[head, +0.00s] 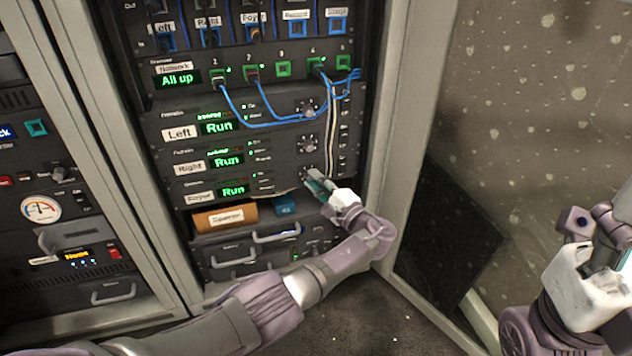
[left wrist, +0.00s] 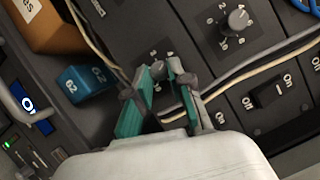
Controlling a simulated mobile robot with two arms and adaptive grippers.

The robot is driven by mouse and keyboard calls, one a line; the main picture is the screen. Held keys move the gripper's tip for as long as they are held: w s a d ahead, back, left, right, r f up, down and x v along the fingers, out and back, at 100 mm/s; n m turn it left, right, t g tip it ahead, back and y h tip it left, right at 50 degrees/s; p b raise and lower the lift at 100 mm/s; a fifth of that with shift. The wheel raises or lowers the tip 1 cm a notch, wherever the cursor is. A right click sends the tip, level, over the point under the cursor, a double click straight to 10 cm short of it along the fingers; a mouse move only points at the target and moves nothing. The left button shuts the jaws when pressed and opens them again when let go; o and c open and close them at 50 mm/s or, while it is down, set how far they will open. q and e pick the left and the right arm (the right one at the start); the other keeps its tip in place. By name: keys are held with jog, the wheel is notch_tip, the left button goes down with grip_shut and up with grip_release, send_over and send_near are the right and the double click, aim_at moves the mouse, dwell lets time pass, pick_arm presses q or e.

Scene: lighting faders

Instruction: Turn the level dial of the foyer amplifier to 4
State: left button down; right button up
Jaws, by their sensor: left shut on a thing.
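The foyer amplifier (head: 225,191) is the lowest of three similar units in the rack in the head view, with a green "Run" display. Its level dial (left wrist: 159,69) shows in the left wrist view as a small grey knob, partly hidden by my fingers. My left gripper (head: 316,181) is at the right part of that unit. In the left wrist view the gripper (left wrist: 160,80) has its teal-padded fingers on either side of the dial, shut on it. The dial's pointer and most of its numbers cannot be read. My right gripper (head: 604,262) is at the right edge, its fingers not clear.
The right amplifier's dial (left wrist: 237,20) sits close by. Pale and black cables (left wrist: 262,74) run past the gripper, beside a rocker switch (left wrist: 266,95). An orange-brown box (head: 226,218) and a blue block (head: 285,207) lie below. Blue cables (head: 270,124) hang above.

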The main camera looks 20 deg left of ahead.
pick_arm(q)
jog(key=c, duration=1)
grip_release()
jog(key=shift+c, duration=0.2)
jog(key=v, duration=0.7)
jog(key=shift+s+d, duration=0.15)
jog(key=shift+d, duration=0.05)
jog(key=shift+f, duration=0.1)
